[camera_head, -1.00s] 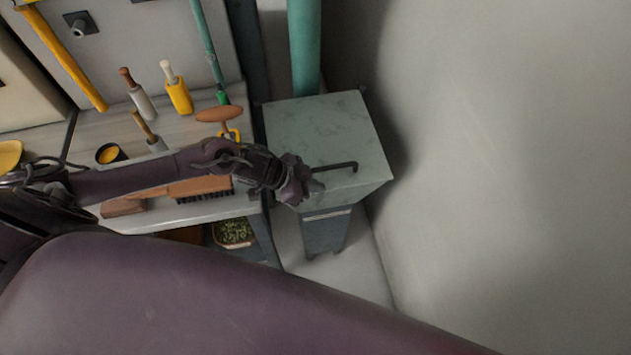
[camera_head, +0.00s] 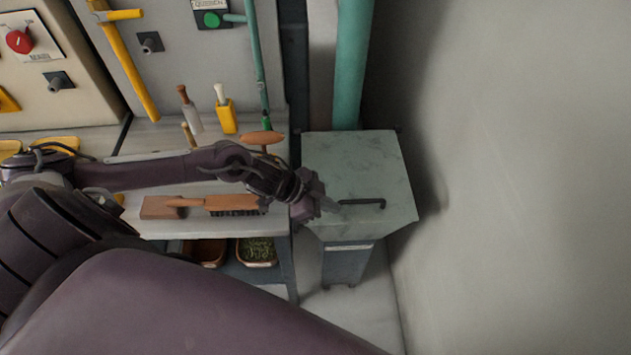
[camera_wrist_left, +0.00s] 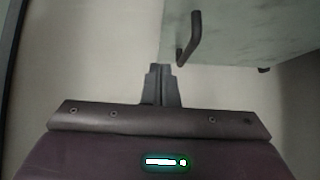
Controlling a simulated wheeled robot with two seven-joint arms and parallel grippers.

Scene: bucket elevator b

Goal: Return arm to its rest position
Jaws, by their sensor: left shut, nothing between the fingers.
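My left arm comes in from the left over the workbench in the head view. Its left gripper (camera_head: 334,210) is beside the near left part of a grey-green box lid (camera_head: 355,165), close to the lid's dark handle (camera_head: 362,203). In the left wrist view the gripper's fingers (camera_wrist_left: 163,72) are together with nothing between them. My right gripper is in neither view.
A bench (camera_head: 160,228) at left holds a wooden brush (camera_head: 235,203), a yellow-sleeved tool (camera_head: 227,118) and other hand tools. Bins (camera_head: 257,251) sit on its lower shelf. A green pipe (camera_head: 352,65) stands behind the box. A bare wall (camera_head: 530,180) fills the right.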

